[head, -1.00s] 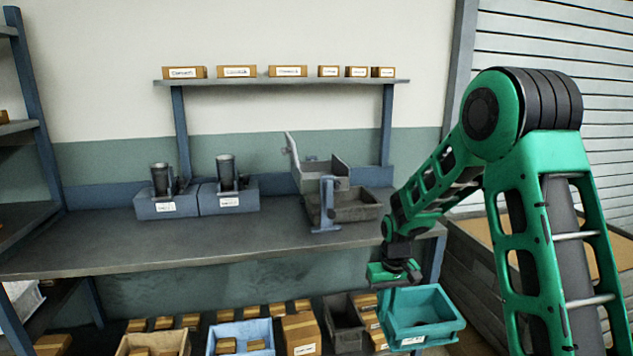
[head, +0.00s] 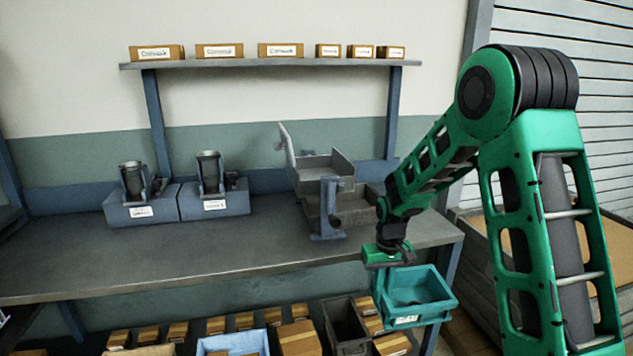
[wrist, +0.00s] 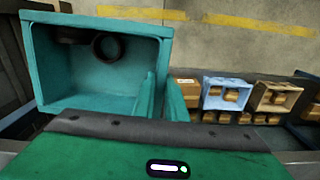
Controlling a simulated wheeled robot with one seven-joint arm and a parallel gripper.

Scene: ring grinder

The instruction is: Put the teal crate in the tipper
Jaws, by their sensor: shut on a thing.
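The teal crate (head: 440,305) hangs from my gripper (head: 388,268) in front of the workbench's right front edge. In the wrist view the crate (wrist: 160,25) shows dark rings (wrist: 107,46) inside. My gripper (wrist: 160,105) is shut on the crate's near wall, one finger inside and one outside. The fingertips are mostly hidden in the head view. The tipper (head: 328,170), a grey tilting tray with a blue post and a raised lever, stands on the bench behind and left of my gripper. A grey bin sits at its foot, partly behind my arm.
Two blue fixtures with dark cups (head: 213,195) stand on the workbench (head: 150,260) at left. The bench front between is clear. A shelf (head: 270,64) with boxes runs above. Bins and cartons (head: 300,338) lie below the bench. A wooden-sided container (head: 480,260) is at right.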

